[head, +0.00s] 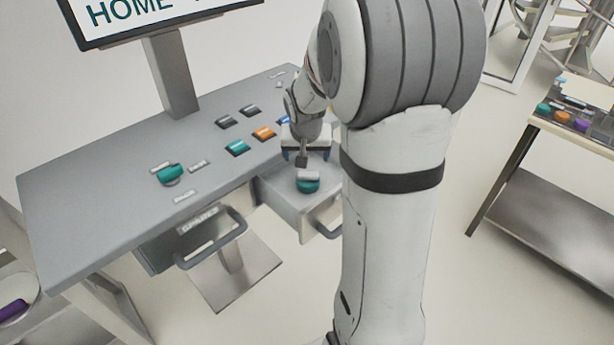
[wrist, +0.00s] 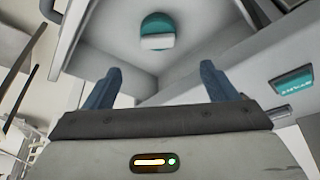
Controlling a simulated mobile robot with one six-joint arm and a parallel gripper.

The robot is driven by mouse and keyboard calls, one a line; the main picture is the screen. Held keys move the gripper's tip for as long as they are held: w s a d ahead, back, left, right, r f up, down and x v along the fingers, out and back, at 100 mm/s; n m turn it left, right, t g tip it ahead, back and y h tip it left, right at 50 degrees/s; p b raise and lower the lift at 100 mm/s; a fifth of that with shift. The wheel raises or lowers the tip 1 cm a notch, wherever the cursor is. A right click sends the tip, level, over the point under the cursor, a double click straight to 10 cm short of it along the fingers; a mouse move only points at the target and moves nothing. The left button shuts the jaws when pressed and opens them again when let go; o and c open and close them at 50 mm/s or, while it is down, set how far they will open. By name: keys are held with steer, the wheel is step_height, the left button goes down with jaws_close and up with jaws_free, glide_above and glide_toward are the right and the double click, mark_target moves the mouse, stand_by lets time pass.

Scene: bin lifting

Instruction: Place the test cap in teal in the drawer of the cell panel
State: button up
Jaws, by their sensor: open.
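The teal test cap (head: 307,186), round with a pale label bar, lies on the floor of the open drawer (head: 268,192) in the cell panel (head: 110,170). The wrist view shows the cap (wrist: 157,30) near the top, apart from both fingers, with the drawer floor (wrist: 112,38) around it. My gripper (head: 305,155) hangs above the drawer, behind the cap in the head view. Its two blue fingers are spread and empty, as the wrist view also shows (wrist: 160,73). The arm hides the drawer's right part in the head view.
A second teal round piece (head: 170,173) sits on the panel top among small labels. Teal, orange and blue switches (head: 263,133) stand near the drawer. A side table (head: 575,125) with coloured pieces is at right.

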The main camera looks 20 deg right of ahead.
steer(key=s+a+r+n, duration=0.1)
steer(key=s+a+r, duration=0.1)
steer(key=s, duration=0.5)
steer(key=s+a+r+n+y, duration=0.1)
steer(key=s+a+r+n, duration=0.1)
steer(key=s+a, duration=0.3)
steer(key=s+a+r+n+g, duration=0.1)
steer(key=s+a+r, duration=0.2)
steer(key=s, duration=0.8)
steer(key=shift+s+a+r+n+y, duration=0.25)
steer(key=shift+a+n+y, duration=0.15)
steer(key=shift+a, duration=0.25)
